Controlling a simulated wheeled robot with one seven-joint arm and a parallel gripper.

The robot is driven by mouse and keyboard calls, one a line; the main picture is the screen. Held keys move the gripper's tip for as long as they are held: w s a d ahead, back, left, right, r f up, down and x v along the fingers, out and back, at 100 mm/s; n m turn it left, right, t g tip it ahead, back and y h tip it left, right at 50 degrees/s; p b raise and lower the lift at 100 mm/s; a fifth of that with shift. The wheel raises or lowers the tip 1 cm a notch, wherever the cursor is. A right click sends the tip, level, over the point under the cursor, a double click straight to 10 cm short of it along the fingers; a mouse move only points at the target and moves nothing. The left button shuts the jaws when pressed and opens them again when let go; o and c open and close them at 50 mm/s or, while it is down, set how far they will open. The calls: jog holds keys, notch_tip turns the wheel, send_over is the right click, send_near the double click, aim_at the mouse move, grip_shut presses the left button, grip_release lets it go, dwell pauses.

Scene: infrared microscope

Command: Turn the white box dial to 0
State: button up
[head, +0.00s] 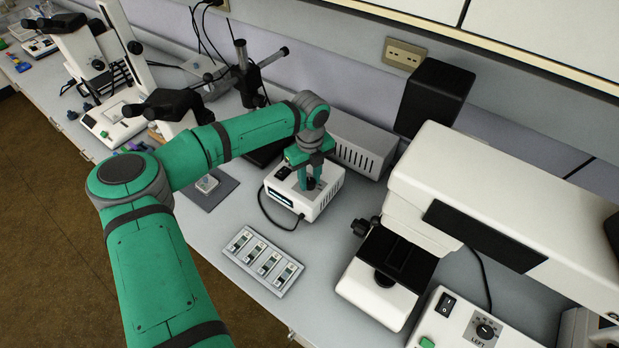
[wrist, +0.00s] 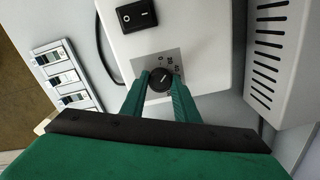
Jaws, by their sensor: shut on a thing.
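The white box (head: 322,199) stands on the bench near the middle of the head view, with a black rocker switch on its top. It also fills the upper middle of the wrist view (wrist: 203,38). Its black round dial (wrist: 160,79) sits on a grey scale plate with printed numbers, partly hidden by the fingers. A light pointer line on the dial tilts toward the upper right. My gripper (wrist: 160,85) points down at the box, its two green fingers shut on the dial from both sides. In the head view my gripper (head: 309,183) covers much of the dial.
A grey vented box (head: 356,143) stands just behind the white box. A large white microscope (head: 480,200) is at right, with another dial unit (head: 484,330) in front. Bare bench lies between tray and microscope.

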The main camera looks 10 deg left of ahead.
jog(key=n, duration=0.2)
jog(key=shift+w+r+n, duration=0.1)
jog(key=shift+w+n, duration=0.1)
jog(key=shift+n, duration=0.2)
jog(key=shift+o, duration=0.2)
jog(key=shift+a+n, duration=0.2)
jog(key=shift+n, duration=0.5)
jog(key=shift+d+n, duration=0.1)
jog(key=shift+n, duration=0.8)
jog(key=shift+c, duration=0.2)
jog(key=shift+d, duration=0.1)
jog(key=shift+s, duration=0.1)
jog(key=o, duration=1.1)
jog(key=shift+s, duration=0.1)
